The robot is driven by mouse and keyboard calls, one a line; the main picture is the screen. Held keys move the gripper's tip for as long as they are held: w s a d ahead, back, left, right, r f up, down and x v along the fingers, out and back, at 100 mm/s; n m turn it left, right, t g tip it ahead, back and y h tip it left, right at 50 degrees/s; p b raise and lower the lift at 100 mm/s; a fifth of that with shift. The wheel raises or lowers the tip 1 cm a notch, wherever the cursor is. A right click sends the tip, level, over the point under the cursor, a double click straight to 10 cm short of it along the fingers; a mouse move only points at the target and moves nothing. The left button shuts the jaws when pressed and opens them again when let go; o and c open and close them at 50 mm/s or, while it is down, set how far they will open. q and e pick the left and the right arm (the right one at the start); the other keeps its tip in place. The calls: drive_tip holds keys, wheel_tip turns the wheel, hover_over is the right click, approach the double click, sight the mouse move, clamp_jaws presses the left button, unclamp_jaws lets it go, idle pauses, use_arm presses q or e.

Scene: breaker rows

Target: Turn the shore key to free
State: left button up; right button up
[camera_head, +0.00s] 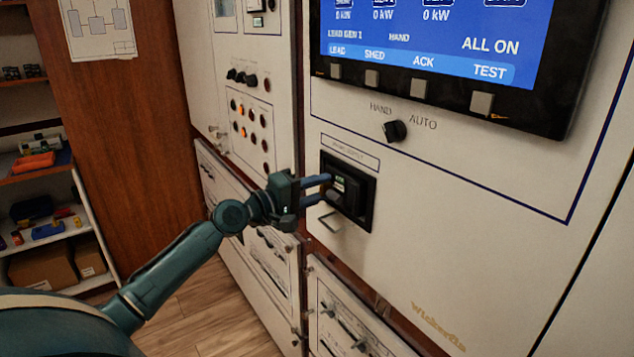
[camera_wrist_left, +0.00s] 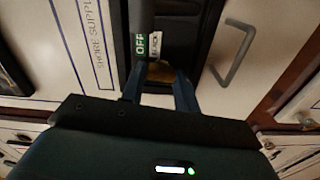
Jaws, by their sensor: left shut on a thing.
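The shore supply unit (camera_head: 366,207) is a black recessed box in the white panel, under a label that reads SHORE SUPPLY in the left wrist view (camera_wrist_left: 92,45). A dark handle marked OFF in green (camera_wrist_left: 141,44) sits in it. My left gripper (camera_head: 329,188) reaches into the lower part of the box. In the left wrist view its fingers (camera_wrist_left: 160,84) close on a small brass-coloured piece, which looks like the shore key (camera_wrist_left: 161,71), just below the handle. The fingers hide much of the key, so I cannot tell its angle. My right gripper is not in view.
A metal loop handle (camera_head: 330,221) sticks out just below the box. A HAND/AUTO knob (camera_head: 395,131) and a blue screen (camera_head: 440,40) are above. Another white cabinet with lamps (camera_head: 250,122) stands to the left, then shelves (camera_head: 45,240).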

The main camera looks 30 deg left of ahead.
use_arm(q)
drive_tip(key=shift+n+p, duration=0.4)
drive_tip(key=shift+n, duration=0.5)
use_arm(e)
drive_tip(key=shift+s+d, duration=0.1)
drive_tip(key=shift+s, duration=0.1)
use_arm(q)
drive_tip(key=o, duration=0.7)
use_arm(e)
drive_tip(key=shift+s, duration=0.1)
use_arm(q)
drive_tip(key=b+v, duration=0.4)
drive_tip(key=v, duration=0.9)
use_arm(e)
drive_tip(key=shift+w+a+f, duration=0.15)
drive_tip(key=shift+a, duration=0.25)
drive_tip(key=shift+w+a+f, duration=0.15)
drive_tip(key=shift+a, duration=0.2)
use_arm(q)
drive_tip(key=shift+a+f, duration=0.1)
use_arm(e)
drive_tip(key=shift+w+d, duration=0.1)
